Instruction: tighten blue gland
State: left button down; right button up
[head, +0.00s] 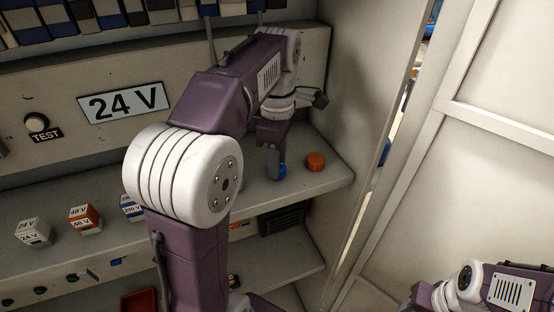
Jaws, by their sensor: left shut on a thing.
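The blue gland (281,172) shows as a small blue piece at the right part of the shelf, partly hidden by my left gripper. My left gripper (276,168) points down from the far end of the left arm and is shut on the blue gland. An orange gland (316,161) stands on the shelf just right of it, apart from the gripper. My right gripper is out of view; only part of my right arm shows at the bottom right.
The shelf (333,175) runs along a back panel with a "24 V" sign (122,102) and a TEST button (37,122). Small labelled cubes, one white (34,232) and one orange (85,218), stand at left. A cabinet side wall (372,100) bounds the right. A red bin (139,300) sits below.

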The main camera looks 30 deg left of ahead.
pick_arm(q)
jog(key=shift+s+d+f+m, duration=0.1)
jog(key=shift+f+m, duration=0.05)
jog(key=shift+m, duration=0.15)
jog(key=m+p, duration=0.2)
jog(key=m, duration=0.2)
jog(key=shift+m, duration=0.3)
jog(key=m+p, duration=0.2)
jog(key=m, duration=0.4)
jog(key=m+p, duration=0.1)
jog(key=m, duration=0.5)
jog(key=shift+m, duration=0.4)
jog(key=m+p, duration=0.1)
jog(key=m, duration=0.5)
jog(key=shift+f, duration=0.1)
jog(key=shift+p, duration=0.3)
jog(key=c, duration=1)
grip_release()
